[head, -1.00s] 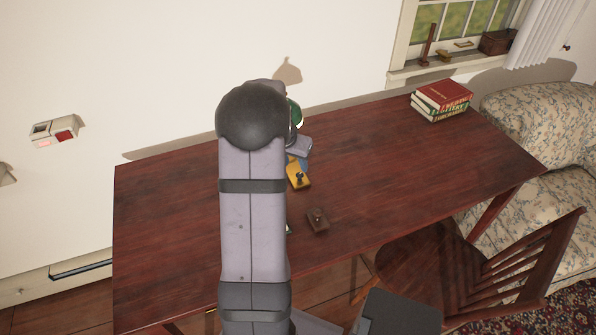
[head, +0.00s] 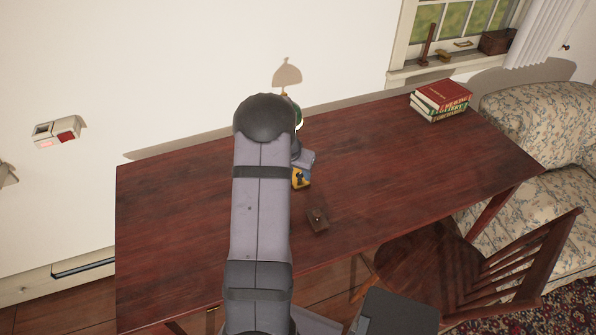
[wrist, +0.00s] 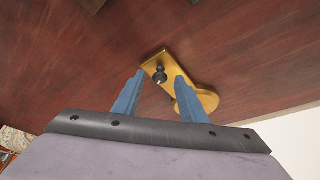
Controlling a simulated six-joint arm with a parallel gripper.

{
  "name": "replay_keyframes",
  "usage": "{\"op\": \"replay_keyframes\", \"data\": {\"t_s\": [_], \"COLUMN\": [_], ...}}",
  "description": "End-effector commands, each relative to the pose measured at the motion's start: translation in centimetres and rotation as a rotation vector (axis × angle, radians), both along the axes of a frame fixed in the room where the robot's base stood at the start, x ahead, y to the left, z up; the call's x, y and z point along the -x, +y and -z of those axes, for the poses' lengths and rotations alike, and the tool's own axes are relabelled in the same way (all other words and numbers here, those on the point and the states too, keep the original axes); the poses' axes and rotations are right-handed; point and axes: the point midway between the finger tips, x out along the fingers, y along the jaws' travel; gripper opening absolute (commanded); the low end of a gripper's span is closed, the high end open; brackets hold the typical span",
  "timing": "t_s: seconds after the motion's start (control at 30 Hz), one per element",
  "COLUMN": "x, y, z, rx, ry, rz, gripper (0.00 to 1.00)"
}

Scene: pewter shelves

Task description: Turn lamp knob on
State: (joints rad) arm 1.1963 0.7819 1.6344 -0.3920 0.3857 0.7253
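The brass lamp base (head: 304,184) stands on the table and is mostly hidden behind my arm in the head view. My gripper (wrist: 159,79) has two blue fingers, spread apart. The knob appears in the gap between the fingertips with space on both sides. I cannot tell how far the tips are above the base.
Several stacked books (head: 440,101) lie at the back right. A wooden chair (head: 480,265) stands at the right front. The table's left part is clear.

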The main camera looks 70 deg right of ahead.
Motion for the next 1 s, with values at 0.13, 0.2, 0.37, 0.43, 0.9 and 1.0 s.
{"op": "replay_keyframes", "data": {"t_s": [0.13, 0.2, 0.37, 0.43, 0.9, 1.0], "x": [-0.01, -0.01, -0.02, -0.03, -0.40, -0.51], "y": [0.00, 0.00, 0.01, 0.00, -0.08, -0.09], "z": [-0.02, -0.03, -0.03, 0.02, 0.58, 0.53], "rx": [0.000, 0.000, 0.000, 0.001, 0.004, 0.003], "ry": [0.000, 0.000, 0.000, 0.000, -0.001, -0.001], "rz": [0.000, -0.001, 0.000, 0.003, 0.181, 0.248], "gripper": [0.24, 0.07, 0.00, 0.00, 0.00, 0.00]}}
